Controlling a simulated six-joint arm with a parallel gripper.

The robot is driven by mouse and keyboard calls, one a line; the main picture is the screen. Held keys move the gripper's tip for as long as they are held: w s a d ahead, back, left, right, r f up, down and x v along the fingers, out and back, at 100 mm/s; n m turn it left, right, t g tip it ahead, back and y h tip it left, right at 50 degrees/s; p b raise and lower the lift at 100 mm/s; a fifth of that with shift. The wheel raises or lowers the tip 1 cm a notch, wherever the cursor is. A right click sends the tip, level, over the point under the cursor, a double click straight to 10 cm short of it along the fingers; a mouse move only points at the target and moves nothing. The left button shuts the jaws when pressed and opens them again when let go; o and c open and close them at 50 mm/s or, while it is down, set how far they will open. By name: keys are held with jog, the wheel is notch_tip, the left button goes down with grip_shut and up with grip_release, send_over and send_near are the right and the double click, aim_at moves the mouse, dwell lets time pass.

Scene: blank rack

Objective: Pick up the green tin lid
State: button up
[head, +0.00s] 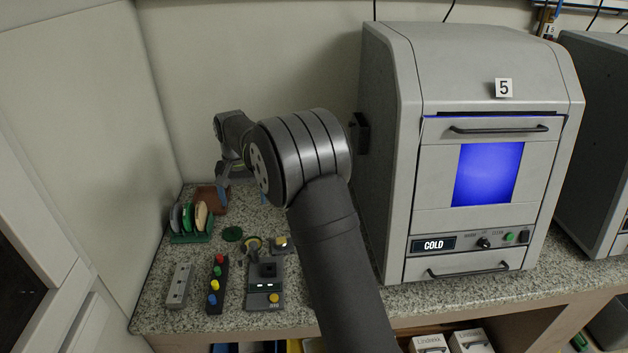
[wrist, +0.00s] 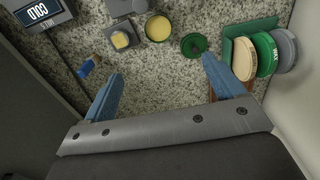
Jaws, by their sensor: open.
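A dark green round lid (head: 232,234) lies flat on the speckled counter, right of a green rack; it also shows in the wrist view (wrist: 194,44), near the right fingertip. A second green disc, lettered WAX (wrist: 265,53), stands on edge in the rack between a beige disc and a grey one; it also shows in the head view (head: 187,217). My gripper (wrist: 160,68) is open and empty, its blue fingers wide apart over the counter. In the head view my gripper (head: 243,195) hangs behind the flat lid, partly hidden by my arm.
The green rack (head: 190,238) stands near the left wall, with a brown block (head: 213,198) behind. A round tin with yellow contents (wrist: 158,28) lies beside the flat lid. A coloured-button strip (head: 217,285) is nearer the front. A large COLD cabinet (head: 390,150) bounds the right.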

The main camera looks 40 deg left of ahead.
aim_at(231, 228)
jog(key=a+f+n, duration=0.1)
jog(key=a+n, duration=0.6)
jog(key=a, duration=0.3)
notch_tip(231, 228, down, 17)
jog(key=shift+s+d+f, duration=0.1)
jog(key=shift+d, duration=0.05)
jog(key=c, duration=1.1)
